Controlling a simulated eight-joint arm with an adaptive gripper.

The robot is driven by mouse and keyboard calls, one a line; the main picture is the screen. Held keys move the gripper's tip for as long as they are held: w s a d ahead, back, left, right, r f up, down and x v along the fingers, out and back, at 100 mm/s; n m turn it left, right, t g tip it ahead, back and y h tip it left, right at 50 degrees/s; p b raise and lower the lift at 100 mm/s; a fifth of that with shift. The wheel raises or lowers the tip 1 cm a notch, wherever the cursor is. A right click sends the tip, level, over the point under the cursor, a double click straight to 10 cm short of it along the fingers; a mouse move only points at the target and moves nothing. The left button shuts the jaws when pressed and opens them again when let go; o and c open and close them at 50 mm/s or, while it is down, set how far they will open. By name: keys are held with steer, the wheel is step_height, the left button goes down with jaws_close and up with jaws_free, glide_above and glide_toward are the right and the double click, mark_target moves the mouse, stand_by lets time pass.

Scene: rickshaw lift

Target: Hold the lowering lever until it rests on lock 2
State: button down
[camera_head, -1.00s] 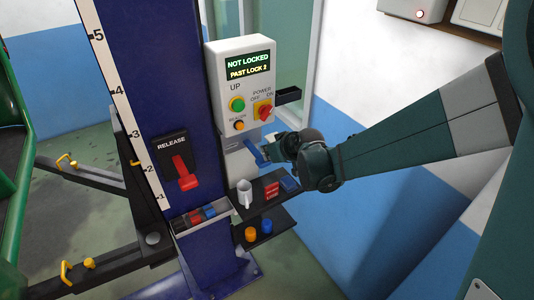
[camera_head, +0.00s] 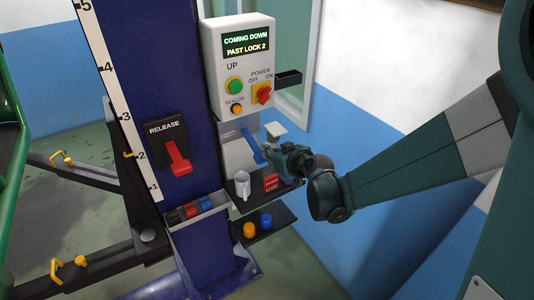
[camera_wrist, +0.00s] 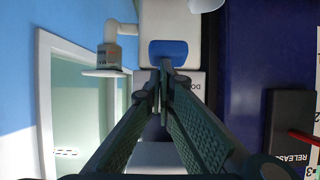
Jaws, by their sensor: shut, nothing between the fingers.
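The control box (camera_head: 238,75) on the blue post reads "COMING DOWN" and "PAST LOCK 2". The blue lowering lever (camera_head: 251,145) slants down from a pale housing below the box. My gripper (camera_head: 268,151) is at its lower end, with the fingers closed together. In the wrist view, the blue lever end (camera_wrist: 168,48) lies just beyond my shut fingertips (camera_wrist: 166,68); it seems to touch them, but the contact is not clear. The height scale (camera_head: 128,120) runs along the post, and a yellow pointer (camera_head: 130,155) stands close to mark 2.
A red release lever (camera_head: 178,158) is on the post's left face. A shelf with a white mug (camera_head: 242,185) and a red block (camera_head: 271,182) sits under my gripper. A lower shelf holds orange and blue knobs (camera_head: 249,230). Lift arms (camera_head: 80,170) extend left.

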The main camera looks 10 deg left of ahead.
steer(key=shift+r, duration=0.25)
stand_by(0.5)
steer(key=shift+r+p, duration=0.5)
steer(key=shift+r, duration=0.1)
steer(key=shift+r, duration=0.1)
steer(key=s+d+r+p, duration=0.3)
steer(key=s+d+r, duration=0.3)
steer(key=r, duration=0.3)
steer(key=shift+s+d, duration=0.35)
steer(key=shift+d, duration=0.05)
stand_by(0.7)
stand_by(0.6)
